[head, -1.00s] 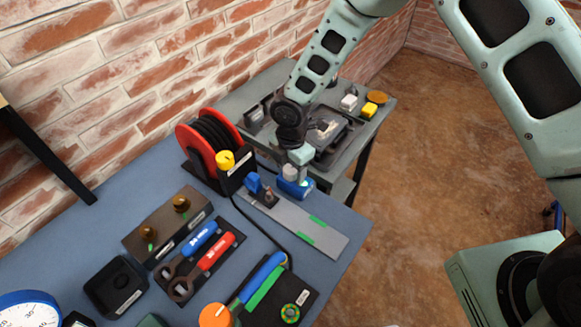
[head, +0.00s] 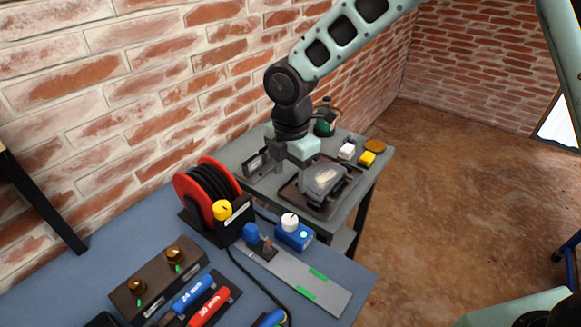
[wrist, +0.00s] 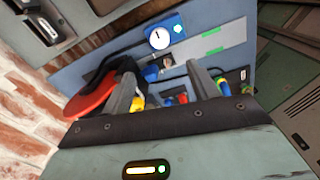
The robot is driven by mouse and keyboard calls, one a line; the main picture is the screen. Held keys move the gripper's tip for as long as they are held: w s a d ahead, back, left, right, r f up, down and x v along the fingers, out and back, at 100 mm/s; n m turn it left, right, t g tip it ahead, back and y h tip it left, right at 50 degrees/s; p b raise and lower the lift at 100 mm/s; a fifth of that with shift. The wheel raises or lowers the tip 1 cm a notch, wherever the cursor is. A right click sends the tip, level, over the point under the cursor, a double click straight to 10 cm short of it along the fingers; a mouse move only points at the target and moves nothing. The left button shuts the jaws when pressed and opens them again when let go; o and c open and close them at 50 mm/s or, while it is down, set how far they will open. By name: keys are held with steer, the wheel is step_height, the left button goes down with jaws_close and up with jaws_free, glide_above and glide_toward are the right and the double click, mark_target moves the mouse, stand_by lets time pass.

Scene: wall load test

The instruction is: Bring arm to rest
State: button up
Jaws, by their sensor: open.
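My gripper (head: 292,158) hangs from the raised arm in the head view, above the near-left part of the grey side table and beyond the blue workbench. In the wrist view its two fingers stand apart with nothing held between them (wrist: 163,80). A blue box with a white round knob (head: 294,233) sits on the bench's far end, apart from the gripper. It also shows in the wrist view as a blue box with a white dial (wrist: 160,38), past the fingertips.
The blue bench (head: 95,250) holds a red cable reel (head: 190,185), a grey plate with green marks (head: 305,282), a brown two-knob block (head: 158,283) and wrenches. A dark tray (head: 290,198) lies on the side table. Brick wall stands close behind; brown floor is open at right.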

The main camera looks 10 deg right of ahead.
steer(key=shift+r, duration=0.95)
steer(key=s+d+r+m, duration=0.2)
steer(key=s+m, duration=0.3)
steer(key=s, duration=0.3)
steer(key=s+d+r+m, duration=0.2)
steer(key=s+m, duration=0.4)
steer(key=s, duration=0.3)
steer(key=s+d+r+m, duration=0.2)
steer(key=s+m, duration=0.4)
steer(key=s, duration=0.2)
steer(key=shift+s+d, duration=0.3)
steer(key=shift+d, duration=0.05)
steer(key=shift+w, duration=0.15)
stand_by(2.6)
